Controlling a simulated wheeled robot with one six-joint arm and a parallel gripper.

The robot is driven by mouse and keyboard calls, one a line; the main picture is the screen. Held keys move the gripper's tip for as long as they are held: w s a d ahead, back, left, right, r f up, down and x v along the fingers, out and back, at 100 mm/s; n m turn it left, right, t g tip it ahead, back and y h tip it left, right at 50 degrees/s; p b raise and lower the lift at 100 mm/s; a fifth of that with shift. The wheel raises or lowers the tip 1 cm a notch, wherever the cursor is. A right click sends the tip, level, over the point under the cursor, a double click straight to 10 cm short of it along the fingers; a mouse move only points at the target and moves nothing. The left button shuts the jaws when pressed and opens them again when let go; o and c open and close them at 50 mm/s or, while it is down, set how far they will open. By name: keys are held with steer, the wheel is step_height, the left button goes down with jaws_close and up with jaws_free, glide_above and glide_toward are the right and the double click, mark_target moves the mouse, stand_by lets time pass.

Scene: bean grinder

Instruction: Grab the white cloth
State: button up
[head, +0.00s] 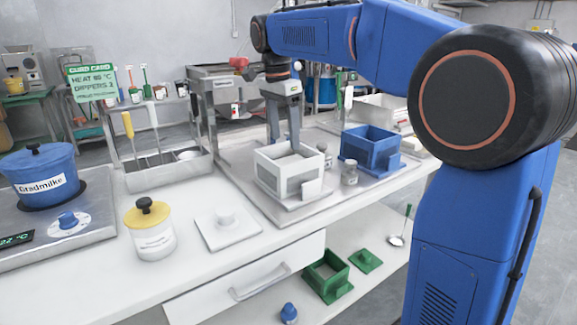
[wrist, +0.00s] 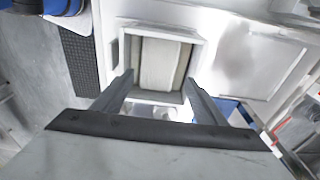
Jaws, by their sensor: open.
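A white square box (head: 281,184) stands on the metal tray (head: 237,178) in the middle of the counter. Inside it lies a pale, cloth-like piece (wrist: 160,62), probably the white cloth; its exact shape is hard to tell. In the head view the box walls hide most of the inside. My gripper (head: 284,146) points down over the box, its fingertips at the box opening. In the wrist view my gripper (wrist: 158,84) is open, one finger at each side of the box's near part, with nothing between them. I cannot tell whether the fingers touch anything.
A blue box (head: 367,149) and a small jar (head: 349,174) stand right of the white box. A white lid (head: 227,229), a yellow-lidded jar (head: 150,232) and a blue pot (head: 38,176) stand left. A green box (head: 326,277) sits on the lower shelf.

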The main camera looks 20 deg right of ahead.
mark_target(288, 162)
steer(key=shift+d+f, duration=0.25)
steer(key=shift+f, duration=1.5)
steer(key=shift+d+f, duration=0.2)
steer(key=shift+f, duration=1.55)
steer(key=c, duration=0.8)
